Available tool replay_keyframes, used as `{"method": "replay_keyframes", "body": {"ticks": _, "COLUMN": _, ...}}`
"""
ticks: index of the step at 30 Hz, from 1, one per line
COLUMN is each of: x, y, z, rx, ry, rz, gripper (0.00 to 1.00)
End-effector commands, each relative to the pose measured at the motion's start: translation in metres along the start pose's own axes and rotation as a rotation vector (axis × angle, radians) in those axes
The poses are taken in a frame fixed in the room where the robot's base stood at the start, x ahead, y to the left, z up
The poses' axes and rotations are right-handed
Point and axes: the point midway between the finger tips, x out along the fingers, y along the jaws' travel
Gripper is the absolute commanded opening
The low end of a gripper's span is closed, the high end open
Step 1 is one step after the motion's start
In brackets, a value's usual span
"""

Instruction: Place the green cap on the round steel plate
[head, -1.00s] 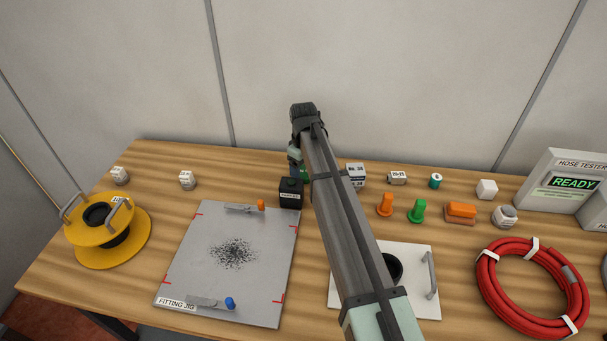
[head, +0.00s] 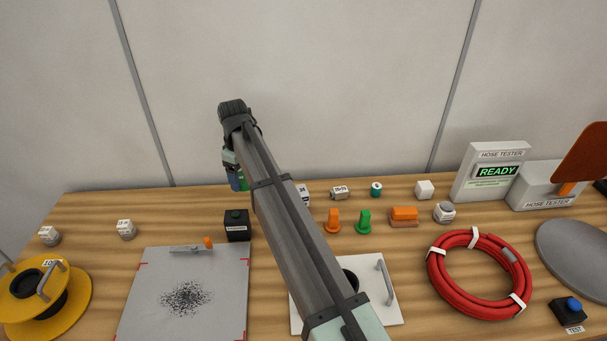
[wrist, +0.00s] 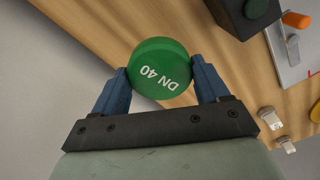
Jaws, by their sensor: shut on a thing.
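The green cap (wrist: 160,66), marked "DN 40", is held between the blue fingers of my gripper (wrist: 159,68) in the wrist view. In the head view, my gripper (head: 235,180) is above the back edge of the table, beyond a black box, and only part of the cap (head: 243,183) shows beside the fingers. The arm hides some of the area around it. The round steel plate (head: 585,255) lies flat at the far right of the table, cut by the picture edge. Its visible part is bare, and my gripper is far to its left.
A black box (head: 237,228) stands near my gripper. Between it and the plate are orange (head: 333,222) and green (head: 363,223) pegs, a coiled red hose (head: 480,273) and the hose tester (head: 490,172). A blue-button test box (head: 569,311) stands in front of the plate.

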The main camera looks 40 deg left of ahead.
Motion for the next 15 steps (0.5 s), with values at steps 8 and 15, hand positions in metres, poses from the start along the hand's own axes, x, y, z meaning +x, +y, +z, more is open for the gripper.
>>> {"method": "replay_keyframes", "body": {"ticks": 8, "x": -0.004, "y": 0.007, "z": 0.012, "rx": 0.023, "ry": -0.001, "rz": 0.0, "gripper": 0.46}}
{"method": "replay_keyframes", "body": {"ticks": 15, "x": -0.007, "y": 0.046, "z": 0.077, "rx": 0.155, "ry": -0.001, "rz": 0.0, "gripper": 0.46}}
